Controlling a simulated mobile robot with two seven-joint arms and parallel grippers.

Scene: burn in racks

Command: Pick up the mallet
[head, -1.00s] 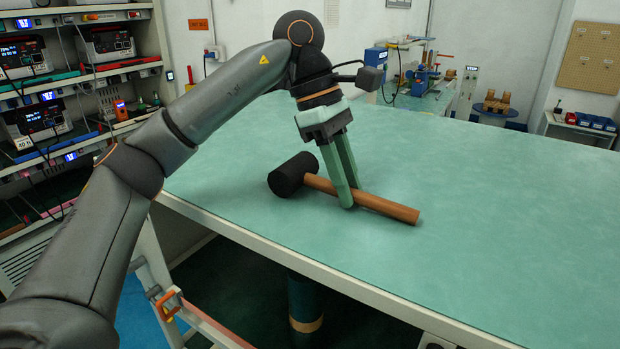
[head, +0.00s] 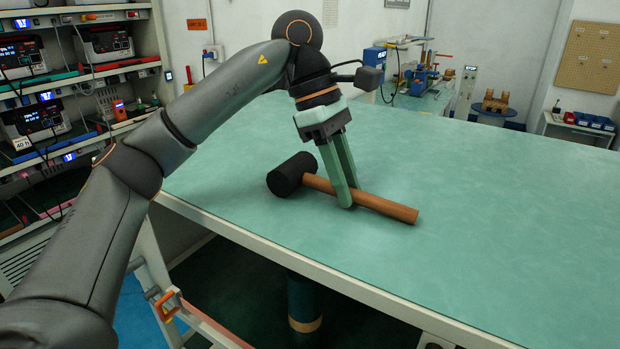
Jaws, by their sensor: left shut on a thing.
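The mallet (head: 387,207) has a black head and a brown wooden handle. It is at the green-topped table (head: 490,215), with its head to the left and its handle pointing to the lower right. My left gripper (head: 346,203) reaches down from above and is shut on the handle, a little to the right of the head. The fingers hide a short part of the handle. I cannot tell whether the mallet is resting on the table or just clear of it. My right gripper is not in view.
A rack with several electronic units (head: 40,120) stands at the left. The table top around the mallet is clear, and its front edge (head: 330,282) runs close below it. A bench with a blue machine (head: 420,80) and a pegboard (head: 590,55) are at the back.

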